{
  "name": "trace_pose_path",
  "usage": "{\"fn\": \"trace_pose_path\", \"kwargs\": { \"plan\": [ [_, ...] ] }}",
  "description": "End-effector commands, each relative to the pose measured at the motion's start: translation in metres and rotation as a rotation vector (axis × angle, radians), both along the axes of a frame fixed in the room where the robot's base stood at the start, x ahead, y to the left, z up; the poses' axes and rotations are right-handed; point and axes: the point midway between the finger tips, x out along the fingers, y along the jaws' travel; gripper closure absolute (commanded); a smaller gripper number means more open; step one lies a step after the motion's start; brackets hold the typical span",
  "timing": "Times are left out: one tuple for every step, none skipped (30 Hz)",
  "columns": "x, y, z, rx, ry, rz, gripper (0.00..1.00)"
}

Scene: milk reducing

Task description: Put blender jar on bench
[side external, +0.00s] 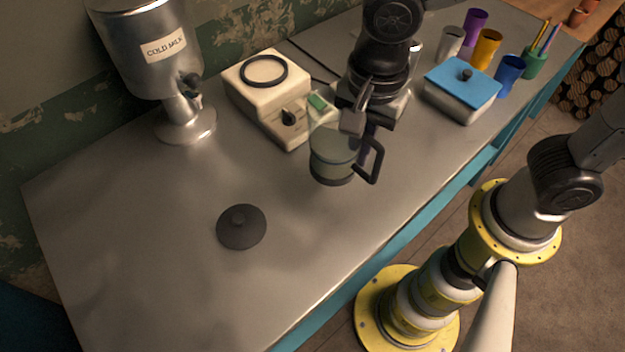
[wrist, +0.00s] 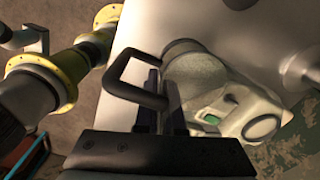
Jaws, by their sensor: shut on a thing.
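The blender jar (side external: 333,155) is clear with a dark bottom ring and a black handle. In the side view it is upright at mid-bench, in front of the cream blender base (side external: 268,92). My gripper (side external: 354,125) comes down from above and is shut on the jar near its rim and handle. In the wrist view the jar (wrist: 195,75) and its handle lie at my gripper (wrist: 163,105); the fingers partly hide the hold. I cannot tell whether the jar's bottom touches the bench (side external: 150,270).
A dark round lid (side external: 241,227) lies on the bench to the left. A steel cold milk dispenser (side external: 160,60) stands at the back left. A blue-lidded box (side external: 462,90) and several coloured cups are at right. The bench's front left is clear.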

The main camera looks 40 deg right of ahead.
Motion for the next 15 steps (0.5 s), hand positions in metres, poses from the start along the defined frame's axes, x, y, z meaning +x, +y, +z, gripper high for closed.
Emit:
{"fn": "trace_pose_path", "kwargs": {
  "plan": [
    [0.01, 0.008, -0.005, 0.0, 0.001, 0.0, 1.0],
    [0.014, 0.012, -0.008, -0.002, 0.002, 0.0, 1.0],
    [0.021, 0.017, -0.014, -0.002, 0.002, -0.001, 1.0],
    [0.023, 0.019, -0.02, -0.002, 0.003, -0.001, 1.0],
    [0.026, 0.022, -0.026, -0.003, 0.003, -0.001, 1.0],
    [0.031, 0.026, -0.033, -0.002, 0.003, -0.001, 1.0],
    [0.034, 0.029, -0.037, -0.002, 0.002, -0.001, 1.0],
    [0.038, 0.031, -0.042, -0.001, 0.001, -0.001, 1.0],
    [0.041, 0.034, -0.047, -0.001, 0.001, -0.001, 1.0],
    [0.043, 0.036, -0.051, -0.001, 0.001, -0.001, 1.0],
    [0.045, 0.038, -0.054, 0.0, -0.001, -0.001, 1.0],
    [0.048, 0.04, -0.057, 0.0, -0.001, -0.001, 1.0],
    [0.049, 0.041, -0.059, 0.0, -0.001, -0.001, 1.0],
    [0.05, 0.042, -0.06, 0.0, -0.001, -0.001, 1.0],
    [0.051, 0.042, -0.061, 0.002, -0.002, -0.001, 1.0]
  ]
}}
